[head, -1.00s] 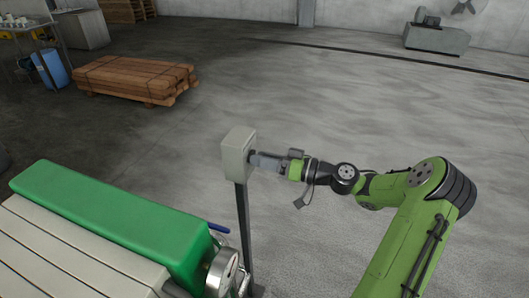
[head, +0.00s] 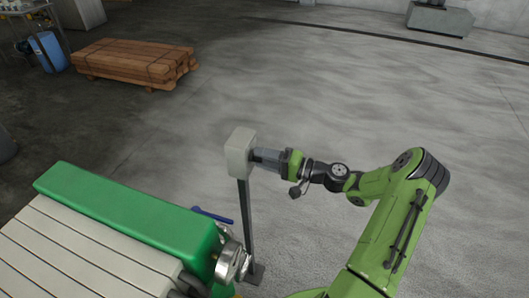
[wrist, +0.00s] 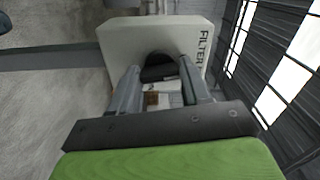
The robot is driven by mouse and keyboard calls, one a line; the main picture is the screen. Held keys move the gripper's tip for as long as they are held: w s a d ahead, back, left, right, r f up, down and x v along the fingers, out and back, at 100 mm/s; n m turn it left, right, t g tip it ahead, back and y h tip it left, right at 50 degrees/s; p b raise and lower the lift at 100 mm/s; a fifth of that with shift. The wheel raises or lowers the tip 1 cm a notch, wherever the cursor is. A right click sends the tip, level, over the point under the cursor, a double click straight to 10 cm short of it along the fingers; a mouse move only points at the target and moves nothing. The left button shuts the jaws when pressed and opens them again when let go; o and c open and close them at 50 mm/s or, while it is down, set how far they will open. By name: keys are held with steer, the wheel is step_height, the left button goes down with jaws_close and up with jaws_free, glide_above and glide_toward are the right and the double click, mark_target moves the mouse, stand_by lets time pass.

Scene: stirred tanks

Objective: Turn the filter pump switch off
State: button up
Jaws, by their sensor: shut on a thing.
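The filter pump switch box (head: 241,152) is a pale grey box on a dark post, in the middle of the head view. In the wrist view the box (wrist: 110,38) fills the top centre, with the word FILTER partly readable on its face. A black rotary knob (wrist: 158,68) sits on that face, between my fingertips. My gripper (head: 257,156) reaches the box from the right in the head view. In the wrist view my gripper (wrist: 158,72) is shut on the knob, one finger at each side. The fingers hide part of the knob, and its pointer mark cannot be read.
A green and cream machine (head: 130,212) with a round metal fitting (head: 231,262) stands at the lower left, close to the post. A blue handle (head: 212,215) sticks out beside it. A stack of planks (head: 135,63) lies farther back.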

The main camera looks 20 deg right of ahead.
steer(key=shift+m+p, duration=0.5)
steer(key=shift+m, duration=0.4)
steer(key=o, duration=1.1)
steer(key=shift+c, duration=0.2)
steer(key=v, duration=1.5)
steer(key=shift+s+d, duration=0.25)
steer(key=shift+s, duration=0.05)
